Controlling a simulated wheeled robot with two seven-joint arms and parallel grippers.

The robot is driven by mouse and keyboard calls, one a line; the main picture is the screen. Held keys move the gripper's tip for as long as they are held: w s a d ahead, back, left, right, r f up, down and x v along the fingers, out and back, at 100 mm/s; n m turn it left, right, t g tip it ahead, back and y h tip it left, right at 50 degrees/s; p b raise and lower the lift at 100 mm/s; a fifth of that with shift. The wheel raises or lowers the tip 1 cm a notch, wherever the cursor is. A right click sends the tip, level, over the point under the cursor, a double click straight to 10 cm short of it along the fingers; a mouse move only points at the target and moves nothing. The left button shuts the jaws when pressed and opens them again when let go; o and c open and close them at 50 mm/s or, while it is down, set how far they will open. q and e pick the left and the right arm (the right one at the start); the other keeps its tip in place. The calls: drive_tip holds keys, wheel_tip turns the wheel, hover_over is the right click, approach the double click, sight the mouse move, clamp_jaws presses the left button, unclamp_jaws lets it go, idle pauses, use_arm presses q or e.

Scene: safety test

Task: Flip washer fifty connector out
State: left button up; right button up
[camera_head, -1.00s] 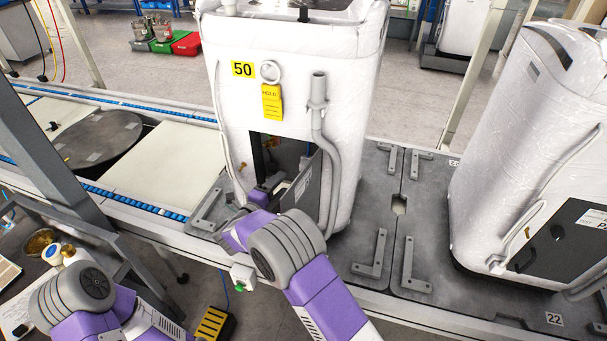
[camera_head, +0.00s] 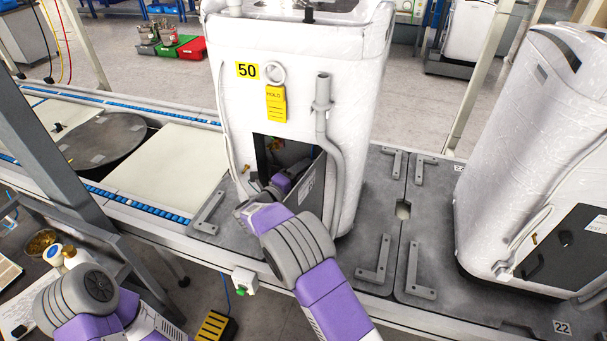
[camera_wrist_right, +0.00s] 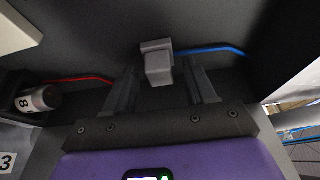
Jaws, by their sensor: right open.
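Washer fifty (camera_head: 352,95) is a white wrapped unit with a yellow "50" label (camera_head: 247,71) on the line. Its lower dark panel (camera_head: 308,185) stands open. My right arm reaches into that opening, and its gripper is hidden in the head view. In the right wrist view my right gripper (camera_wrist_right: 163,92) is open. A grey connector (camera_wrist_right: 158,64) sits just beyond and between its fingertips, with a blue wire (camera_wrist_right: 212,49) running right and a red wire (camera_wrist_right: 75,80) at left. I cannot tell whether the fingers touch it. My left arm is at lower left; its gripper is not visible.
A yellow hold tag (camera_head: 276,103) and a grey hose (camera_head: 325,135) hang on the washer's front. Inside, a small white cylinder marked 8 (camera_wrist_right: 39,99) lies at left. A second wrapped washer (camera_head: 525,150) stands at right. Metal brackets (camera_head: 374,262) are fixed on the platform.

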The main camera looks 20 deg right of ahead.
drive_tip(key=shift+c, duration=0.3)
clamp_jaws()
drive_tip(key=shift+s+a+b, duration=0.55)
drive_tip(key=shift+s, duration=0.3)
drive_tip(key=shift+o, duration=0.3)
unclamp_jaws()
drive_tip(key=p+v, duration=0.1)
drive_tip(key=v, duration=0.6)
drive_tip(key=shift+s+a, duration=0.15)
drive_tip(key=shift+a, duration=0.1)
